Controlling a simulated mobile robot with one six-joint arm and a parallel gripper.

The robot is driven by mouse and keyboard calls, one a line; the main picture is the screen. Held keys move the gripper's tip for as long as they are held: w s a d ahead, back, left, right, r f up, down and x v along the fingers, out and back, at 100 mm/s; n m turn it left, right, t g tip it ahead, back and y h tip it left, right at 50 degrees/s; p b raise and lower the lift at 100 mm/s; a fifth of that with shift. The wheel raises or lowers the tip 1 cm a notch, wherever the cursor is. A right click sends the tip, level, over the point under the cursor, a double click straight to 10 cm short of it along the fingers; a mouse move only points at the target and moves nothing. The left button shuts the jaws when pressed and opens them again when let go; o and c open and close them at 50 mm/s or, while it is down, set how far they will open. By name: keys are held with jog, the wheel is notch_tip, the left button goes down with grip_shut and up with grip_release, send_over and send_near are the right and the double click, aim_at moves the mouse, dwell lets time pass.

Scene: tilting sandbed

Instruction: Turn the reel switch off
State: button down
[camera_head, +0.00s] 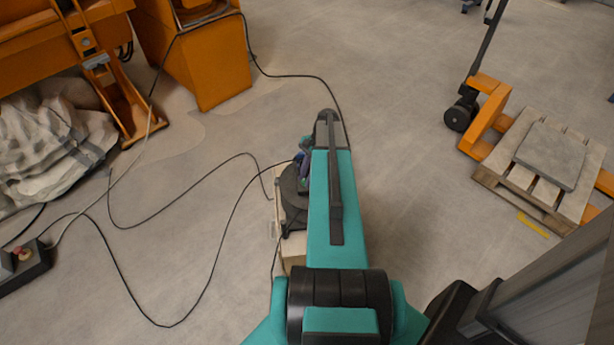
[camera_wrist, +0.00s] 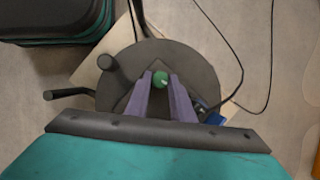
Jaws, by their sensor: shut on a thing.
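The cable reel (camera_wrist: 205,65) is a dark round disc with a black post and a crank-like handle, seen from above in the wrist view. Its switch, a green round knob (camera_wrist: 161,80) with a pale mark, sits near the disc's middle. My gripper (camera_wrist: 160,88) has its two purple-grey fingers on either side of the knob, shut on it. In the head view the dark reel (camera_head: 291,205) stands left of my teal arm, which hides part of it. The knob is hidden there.
Black cables (camera_head: 215,245) run across the floor from the reel. A control box (camera_head: 25,268) lies at far left, below orange machinery (camera_head: 205,65) and pale sacks (camera_head: 50,150). A pallet jack (camera_head: 490,120) with a wooden pallet (camera_head: 505,190) stands right.

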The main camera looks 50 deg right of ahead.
jog(key=n, duration=0.1)
jog(key=n+g+p, duration=0.1)
jog(key=n, duration=0.1)
jog(key=n+g, duration=0.1)
jog(key=n, duration=0.1)
jog(key=shift+w+r+p, duration=0.1)
jog(key=shift+w+p, duration=0.2)
jog(key=n+g+h, duration=0.1)
jog(key=n, duration=0.2)
jog(key=n+g+p, duration=0.1)
jog(key=n, duration=0.2)
jog(key=shift+w+a+h, duration=0.1)
jog(key=shift+w+h, duration=0.05)
jog(key=shift+h, duration=0.25)
jog(key=c, duration=1.8)
grip_release()
jog(key=b+v, duration=0.1)
jog(key=v, duration=1.2)
jog(key=shift+w+r, duration=0.1)
jog(key=shift+r, duration=0.2)
